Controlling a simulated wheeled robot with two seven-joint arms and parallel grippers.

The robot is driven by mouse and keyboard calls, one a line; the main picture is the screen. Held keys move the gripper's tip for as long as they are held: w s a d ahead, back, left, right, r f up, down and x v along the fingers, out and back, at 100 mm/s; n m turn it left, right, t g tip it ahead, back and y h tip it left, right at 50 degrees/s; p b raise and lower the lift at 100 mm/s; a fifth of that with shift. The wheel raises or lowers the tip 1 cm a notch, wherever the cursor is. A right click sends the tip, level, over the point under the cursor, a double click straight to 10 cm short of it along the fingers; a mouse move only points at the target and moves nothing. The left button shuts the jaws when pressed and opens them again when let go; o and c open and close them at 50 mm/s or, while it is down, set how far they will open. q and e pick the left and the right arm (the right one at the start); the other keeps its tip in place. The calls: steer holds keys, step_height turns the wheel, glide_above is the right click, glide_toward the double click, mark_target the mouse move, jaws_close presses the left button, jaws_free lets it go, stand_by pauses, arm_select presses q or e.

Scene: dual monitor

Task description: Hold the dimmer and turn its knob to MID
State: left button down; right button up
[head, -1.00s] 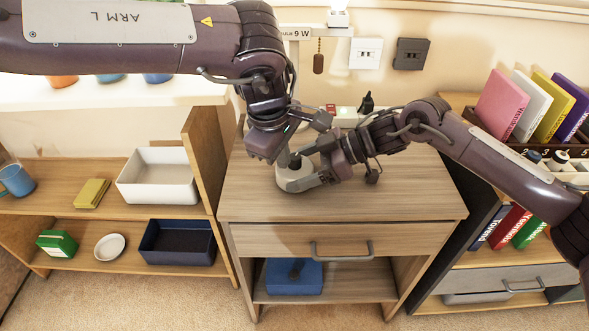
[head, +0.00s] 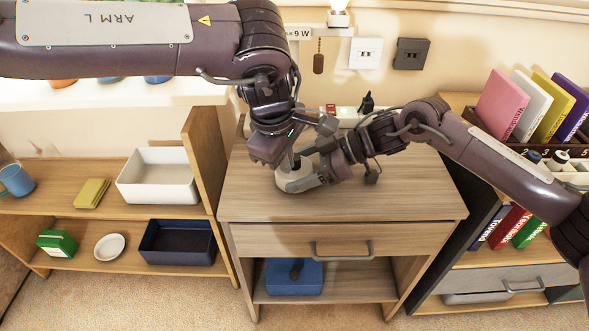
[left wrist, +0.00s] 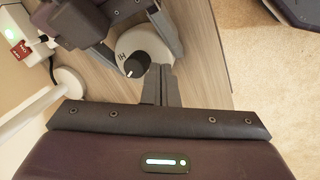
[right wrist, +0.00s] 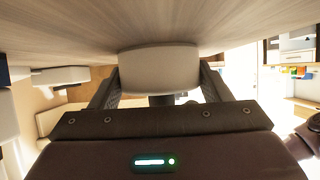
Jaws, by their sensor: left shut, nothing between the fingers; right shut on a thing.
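The dimmer (head: 292,181) is a pale round puck lying flat on the wooden nightstand (head: 400,195). In the left wrist view the dimmer (left wrist: 152,44) shows a black knob (left wrist: 137,65) with a small white mark toward the lower left, and "HI" printed on its face. My right gripper (head: 318,177) is shut on the dimmer's sides; the right wrist view shows the dimmer (right wrist: 158,70) between its fingers (right wrist: 158,88). My left gripper (left wrist: 159,78) is shut and empty, its tips beside the knob; I cannot tell whether they touch it. MID is not readable.
A lit bulb (head: 339,6) is on the wall above a hanging pull (head: 319,63). A white power strip (head: 347,113) with a black plug lies behind the arms. Shelves with trays stand left; books (head: 501,103) stand right. The nightstand's front top is clear.

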arm_select(q)
steer(key=shift+w+d+v, duration=0.1)
steer(key=shift+w+v, duration=0.1)
steer(key=shift+v, duration=0.75)
steer(key=shift+w+d+v, duration=0.15)
steer(key=shift+w+v, duration=0.05)
steer(key=shift+v, duration=0.75)
steer(key=shift+w+d+v, duration=0.1)
steer(key=shift+w+v, duration=0.1)
steer(key=shift+v, duration=0.7)
steer(key=shift+r, duration=0.15)
arm_select(e)
steer(key=o, duration=0.8)
steer(key=shift+o, duration=0.2)
